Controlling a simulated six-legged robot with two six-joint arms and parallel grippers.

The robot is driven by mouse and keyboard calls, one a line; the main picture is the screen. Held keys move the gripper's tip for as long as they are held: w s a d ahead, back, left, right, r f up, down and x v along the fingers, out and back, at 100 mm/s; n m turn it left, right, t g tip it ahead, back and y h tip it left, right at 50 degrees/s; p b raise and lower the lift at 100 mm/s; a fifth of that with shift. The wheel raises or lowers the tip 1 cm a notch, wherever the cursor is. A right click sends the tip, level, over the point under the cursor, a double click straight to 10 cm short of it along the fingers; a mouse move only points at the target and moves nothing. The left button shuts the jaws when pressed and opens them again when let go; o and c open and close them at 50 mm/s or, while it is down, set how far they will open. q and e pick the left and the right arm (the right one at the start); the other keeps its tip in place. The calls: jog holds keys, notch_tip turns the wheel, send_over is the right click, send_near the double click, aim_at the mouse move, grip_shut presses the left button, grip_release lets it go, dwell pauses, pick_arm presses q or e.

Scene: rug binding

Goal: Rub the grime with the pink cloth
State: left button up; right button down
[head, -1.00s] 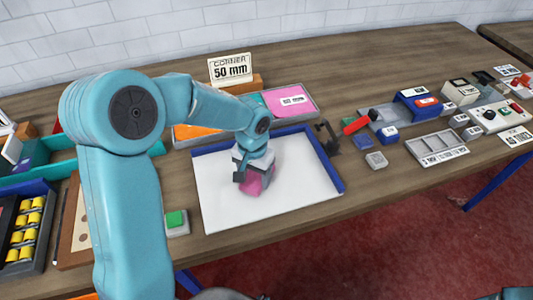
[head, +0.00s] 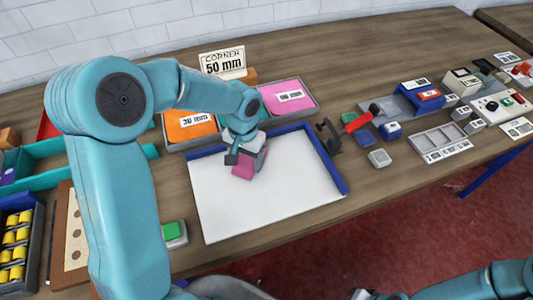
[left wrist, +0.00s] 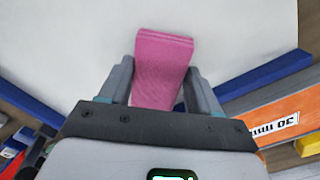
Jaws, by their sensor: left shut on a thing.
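My left gripper (head: 243,157) is shut on the pink cloth (head: 242,170) and holds it over the back part of the white board (head: 265,205) with blue rims. In the left wrist view the folded cloth (left wrist: 162,55) sticks out between the two grey fingers, with the white surface beyond it. I cannot tell whether the cloth touches the board. I see no clear grime on the bare white; any under the cloth or gripper is hidden. Part of my right arm shows at the bottom right of the head view, but its fingers cannot be made out.
An orange tray (head: 192,126) and a pink tray (head: 290,97) stand behind the board, near a "CORNER 50 mm" sign (head: 223,63). The board's front is clear.

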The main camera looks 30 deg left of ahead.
pick_arm(q)
jog(key=r, duration=0.2)
jog(key=s+d+r+p, duration=0.1)
jog(key=shift+r, duration=0.3)
jog(key=shift+w+a+r+p, duration=0.3)
jog(key=shift+r+p, duration=0.15)
jog(key=shift+p, duration=0.15)
jog(key=shift+w+r, duration=0.1)
jog(key=shift+r, duration=0.3)
jog(key=shift+s+d+r+p, duration=0.15)
jog(key=shift+r+p, duration=0.25)
jog(key=shift+r, duration=0.05)
jog(key=shift+s+d+r+p, duration=0.15)
jog(key=shift+r+p, duration=0.25)
jog(key=shift+r, duration=0.45)
jog(key=shift+w+a+r+p, duration=0.1)
jog(key=shift+w+a+p, duration=0.15)
jog(key=shift+p, duration=0.2)
jog(key=shift+s+d, duration=0.1)
jog(key=shift+d, duration=0.05)
jog(key=shift+s+r, duration=0.1)
